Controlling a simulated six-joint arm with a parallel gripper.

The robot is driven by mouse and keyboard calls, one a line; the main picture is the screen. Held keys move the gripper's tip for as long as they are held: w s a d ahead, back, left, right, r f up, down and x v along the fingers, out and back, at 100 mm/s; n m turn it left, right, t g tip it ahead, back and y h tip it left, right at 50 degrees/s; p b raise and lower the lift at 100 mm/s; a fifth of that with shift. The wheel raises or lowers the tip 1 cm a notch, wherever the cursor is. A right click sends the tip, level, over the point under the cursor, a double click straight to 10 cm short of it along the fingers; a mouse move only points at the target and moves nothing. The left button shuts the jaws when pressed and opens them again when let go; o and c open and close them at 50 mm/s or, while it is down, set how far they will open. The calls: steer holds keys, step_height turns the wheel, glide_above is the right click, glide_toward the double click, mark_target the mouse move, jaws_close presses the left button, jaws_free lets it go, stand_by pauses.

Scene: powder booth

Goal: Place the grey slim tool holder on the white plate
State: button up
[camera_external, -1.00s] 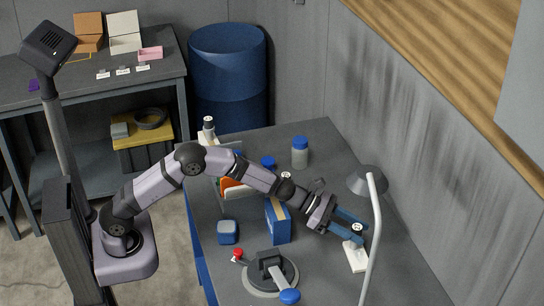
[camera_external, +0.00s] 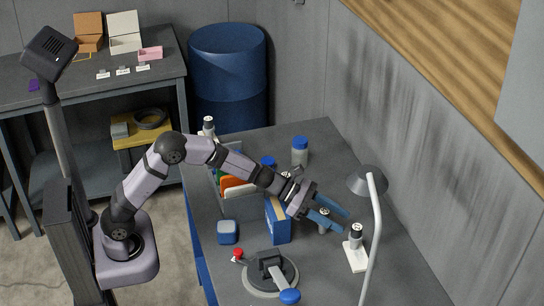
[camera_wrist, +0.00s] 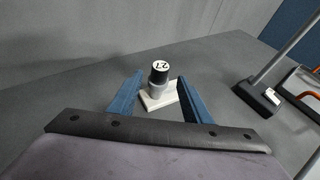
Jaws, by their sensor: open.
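The grey slim tool holder (camera_external: 356,242) stands upright on the white plate (camera_external: 356,262), at the right side of the grey bench. It has a black upper part and a white top marked 27, clear in the wrist view (camera_wrist: 160,75). The plate (camera_wrist: 150,101) shows under and around its base there. My gripper (camera_external: 343,223) is open and empty, above the bench to the left of the holder and apart from it. In the wrist view, the holder appears beyond the gap between my blue fingers. A small grey cylinder (camera_external: 323,224) shows just below the fingers, partly hidden.
A lamp (camera_external: 368,180) with a curved pole stands close to the right of the plate. A blue box (camera_external: 278,222), a blue rounded block (camera_external: 228,233) and a grey fixture with a blue-knobbed lever (camera_external: 270,275) stand to the left.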

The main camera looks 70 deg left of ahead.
steer(key=shift+b+v, duration=0.35)
steer(key=shift+v, duration=2.15)
steer(key=s+d+m+g+p, duration=0.35)
steer(key=s+m+g, duration=0.35)
steer(key=s+m, duration=1)
steer(key=s+a+f+m+g+y+p, duration=0.2)
steer(key=s+a+f+m+y, duration=0.1)
steer(key=s+a, duration=0.4)
steer(key=s+a+f+m+g+y+p, duration=0.1)
steer(key=s+a+m+y, duration=0.4)
steer(key=s, duration=0.8)
steer(key=a+f+m+p, duration=0.1)
steer(key=m+p, duration=0.1)
steer(key=m, duration=0.1)
steer(key=shift+s+a+f+m+g+p, duration=0.3)
steer(key=shift+a+f+g, duration=0.05)
steer(key=shift+f+g, duration=0.05)
